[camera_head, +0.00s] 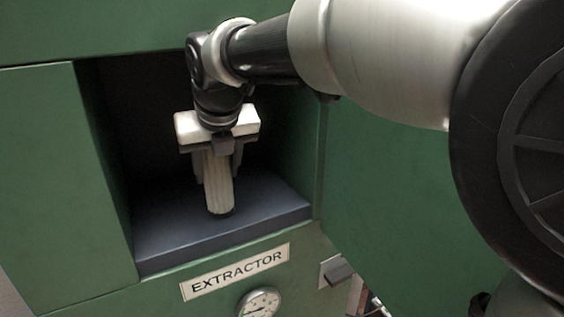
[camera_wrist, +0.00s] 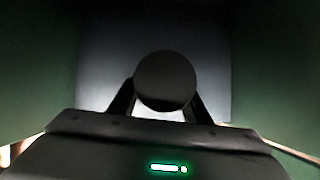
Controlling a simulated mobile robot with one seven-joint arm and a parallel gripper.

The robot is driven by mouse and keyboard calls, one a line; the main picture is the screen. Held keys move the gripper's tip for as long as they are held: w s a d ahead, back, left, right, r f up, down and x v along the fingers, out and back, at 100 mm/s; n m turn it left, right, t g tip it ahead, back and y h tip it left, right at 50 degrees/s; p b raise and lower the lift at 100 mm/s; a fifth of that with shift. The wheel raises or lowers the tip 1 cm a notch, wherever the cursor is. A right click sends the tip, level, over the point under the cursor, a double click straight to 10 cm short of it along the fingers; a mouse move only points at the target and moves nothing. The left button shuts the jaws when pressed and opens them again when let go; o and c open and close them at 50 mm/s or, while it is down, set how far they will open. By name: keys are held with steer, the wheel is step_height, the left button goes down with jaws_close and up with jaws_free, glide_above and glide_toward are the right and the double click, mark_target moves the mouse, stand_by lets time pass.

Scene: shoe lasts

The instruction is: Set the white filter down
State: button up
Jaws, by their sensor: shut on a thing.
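The white filter (camera_head: 219,183) is a pale, ribbed upright cylinder inside the recess of the green extractor. My gripper (camera_head: 217,176) points down and is shut on it, with a finger on each side. The filter's lower end is at the dark blue-grey recess floor (camera_head: 270,207); I cannot tell whether it touches. In the wrist view the filter's round end (camera_wrist: 166,80) looks dark and sits between my fingers (camera_wrist: 160,108). The recess floor (camera_wrist: 200,40) lies beyond it.
The green walls of the extractor (camera_head: 98,170) close in on both sides of my gripper. An EXTRACTOR label (camera_head: 236,271), a round gauge (camera_head: 259,303) and a small dark lever (camera_head: 340,272) are below the opening. The floor around the filter is clear.

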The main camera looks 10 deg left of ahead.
steer(key=o, duration=1.3)
steer(key=shift+f, duration=0.1)
steer(key=shift+s+d+r, duration=0.1)
steer(key=shift+s+r, duration=0.05)
steer(key=shift+r, duration=0.4)
steer(key=s+d, duration=0.2)
steer(key=s, duration=0.1)
steer(key=s+d+b, duration=0.1)
steer(key=s+d, duration=0.1)
steer(key=s, duration=0.1)
steer(key=s+d+b, duration=0.1)
steer(key=s+d, duration=0.2)
steer(key=s, duration=0.1)
steer(key=shift+r, duration=0.1)
